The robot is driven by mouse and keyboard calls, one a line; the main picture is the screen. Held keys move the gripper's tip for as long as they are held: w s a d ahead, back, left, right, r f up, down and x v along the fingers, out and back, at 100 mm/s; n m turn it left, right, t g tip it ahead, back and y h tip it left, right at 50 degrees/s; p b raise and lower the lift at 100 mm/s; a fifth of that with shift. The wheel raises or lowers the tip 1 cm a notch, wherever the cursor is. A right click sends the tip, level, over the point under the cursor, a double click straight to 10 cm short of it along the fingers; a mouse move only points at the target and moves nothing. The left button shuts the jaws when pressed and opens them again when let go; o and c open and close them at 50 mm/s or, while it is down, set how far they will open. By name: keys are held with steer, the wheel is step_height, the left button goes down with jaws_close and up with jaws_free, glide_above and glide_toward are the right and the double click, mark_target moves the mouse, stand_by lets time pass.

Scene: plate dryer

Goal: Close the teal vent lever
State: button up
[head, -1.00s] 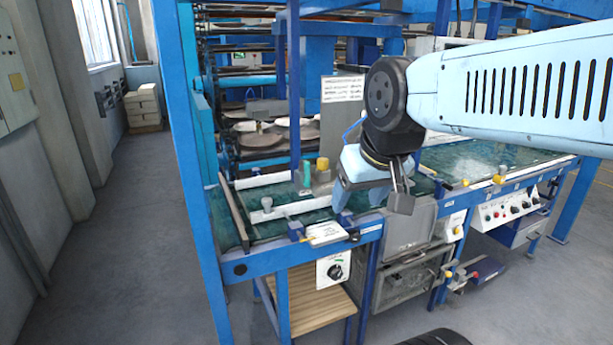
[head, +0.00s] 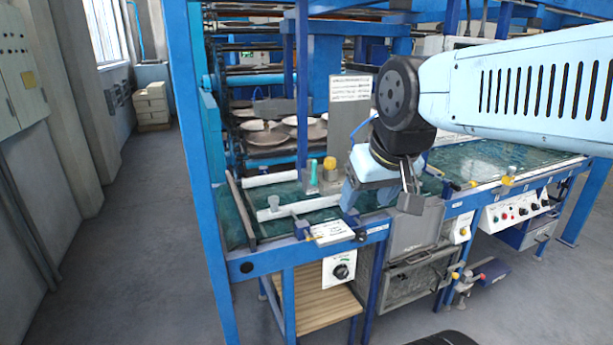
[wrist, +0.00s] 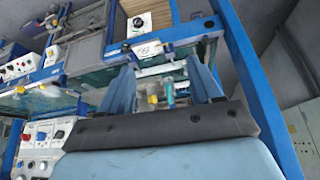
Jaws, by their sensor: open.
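The teal lever (head: 313,172) stands upright on a small grey mount at the back of the green-topped table, left of my gripper in the head view. A yellow knob (head: 330,163) is just right of it. In the wrist view the teal lever (wrist: 169,92) shows between my two blue fingers, beyond the dark palm edge that hides its near end. My gripper (head: 380,201) is open and empty, above the table and to the right of the lever. The spread fingers of my gripper (wrist: 161,64) also show in the wrist view. I see no contact with the lever.
A blue post (head: 303,90) rises behind the lever. A white sign (head: 350,98) stands behind. A dial box (head: 339,267) hangs below the front edge. The left aisle floor is clear.

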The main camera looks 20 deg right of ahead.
steer(key=shift+c, duration=0.3)
steer(key=shift+w, duration=0.15)
steer(key=shift+c, duration=0.7)
steer(key=shift+w+r, duration=0.2)
steer(key=shift+w, duration=0.1)
steer(key=shift+c, duration=0.8)
steer(key=w+d+y, duration=0.1)
steer(key=w, duration=0.3)
steer(key=w+d+r+g+y, duration=0.1)
steer(key=w, duration=0.4)
steer(key=w+d+y, duration=0.1)
steer(key=w, duration=0.3)
steer(key=shift+w+d+r, duration=0.2)
steer(key=shift+d+r, duration=0.05)
steer(key=shift+r, duration=0.15)
jaws_close()
steer(key=y, duration=0.2)
glide_toward(314, 173)
steer(key=s+d+r, duration=0.1)
steer(key=d+r, duration=0.2)
steer(key=d, duration=0.5)
steer(key=x, duration=0.3)
steer(key=a+x, duration=0.1)
steer(key=x, duration=0.3)
steer(key=a+r+x, duration=0.1)
steer(key=x, duration=0.3)
steer(key=shift+a+f, duration=0.15)
steer(key=shift+a, duration=0.15)
steer(key=shift+w+a, duration=0.1)
steer(key=shift+a, duration=0.6)
